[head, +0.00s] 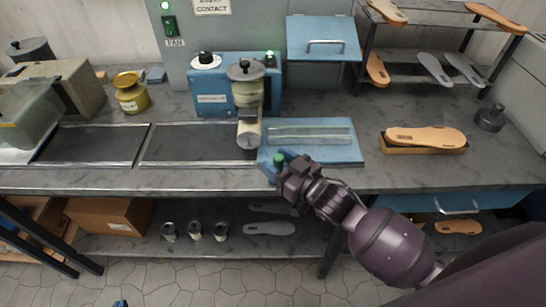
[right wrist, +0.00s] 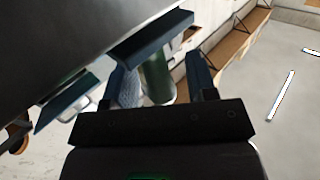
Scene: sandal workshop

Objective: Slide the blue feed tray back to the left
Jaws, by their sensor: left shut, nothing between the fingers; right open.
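The blue feed tray (head: 345,154) lies flat on the bench to the right of the blue roller machine (head: 208,100), with clear strips on top. A green knob (head: 279,159) is at its front left corner; it also shows in the right wrist view (right wrist: 157,80). My right gripper (head: 277,166) is open at the knob, its blue fingers on either side in the right wrist view (right wrist: 163,85), with a gap on the right. My left gripper (head: 120,303) shows only as a blue tip at the bottom edge, shut and away from the tray.
Dark recessed panels (head: 195,145) lie left of the tray. A tan sandal (head: 425,137) on a wooden block and a dark weight (head: 490,118) are to its right. A brass pot (head: 131,93) stands at the back left. A lower shelf (head: 255,245) holds cans and soles.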

